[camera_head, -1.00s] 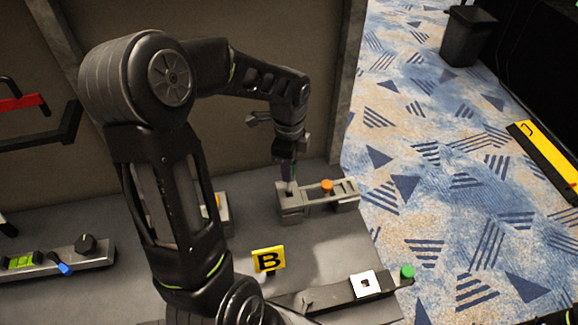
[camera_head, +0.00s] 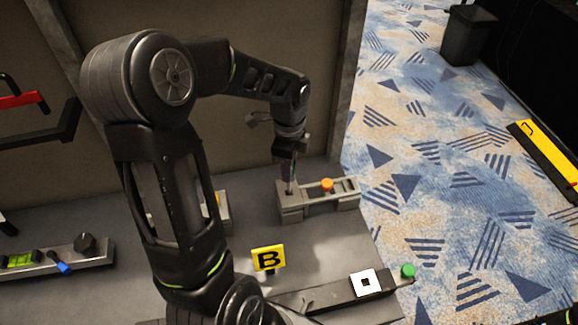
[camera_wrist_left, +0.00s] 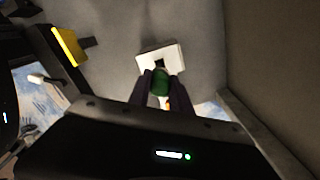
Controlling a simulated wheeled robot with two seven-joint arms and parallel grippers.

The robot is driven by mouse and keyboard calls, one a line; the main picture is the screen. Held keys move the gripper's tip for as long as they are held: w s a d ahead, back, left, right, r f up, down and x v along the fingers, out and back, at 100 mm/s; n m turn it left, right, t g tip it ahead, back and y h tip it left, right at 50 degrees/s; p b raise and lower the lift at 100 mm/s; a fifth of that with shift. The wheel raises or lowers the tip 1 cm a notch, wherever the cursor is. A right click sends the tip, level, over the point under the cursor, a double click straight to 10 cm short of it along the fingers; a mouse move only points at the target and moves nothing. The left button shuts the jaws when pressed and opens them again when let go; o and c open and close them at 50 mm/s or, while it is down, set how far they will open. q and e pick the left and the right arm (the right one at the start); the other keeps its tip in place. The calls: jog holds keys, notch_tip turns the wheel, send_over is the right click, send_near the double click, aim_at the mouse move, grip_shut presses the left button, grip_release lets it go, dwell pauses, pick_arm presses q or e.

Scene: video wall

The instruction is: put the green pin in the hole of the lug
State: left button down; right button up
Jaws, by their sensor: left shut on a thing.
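My left gripper (camera_head: 290,168) points down over the grey lug (camera_head: 291,213) at the left end of a grey fixture. In the left wrist view its two dark fingers (camera_wrist_left: 160,88) are shut on the green pin (camera_wrist_left: 160,80). The lug, a pale block (camera_wrist_left: 175,54), has a dark square hole just beyond the pin in that view. In the head view a thin shaft reaches down from the fingers to the top of the lug. How far its tip is in the hole, I cannot tell. My right gripper is not in view.
An orange knob (camera_head: 327,184) stands on the fixture right of the lug. A yellow B sign (camera_head: 268,258), a white plate with a dark square (camera_head: 365,282) and a green knob (camera_head: 408,270) are nearer. The bench between sign and fixture is clear.

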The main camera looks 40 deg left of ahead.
aim_at(289, 191)
pick_arm(q)
jog(key=shift+f, duration=0.1)
dwell(0.3)
jog(key=shift+f+b, duration=0.55)
jog(key=shift+f, duration=0.1)
jog(key=shift+f, duration=0.2)
dwell(0.3)
jog(key=shift+f+b, duration=1.05)
jog(key=shift+f, duration=0.2)
jog(key=shift+f+b, duration=0.35)
jog(key=shift+f, duration=0.1)
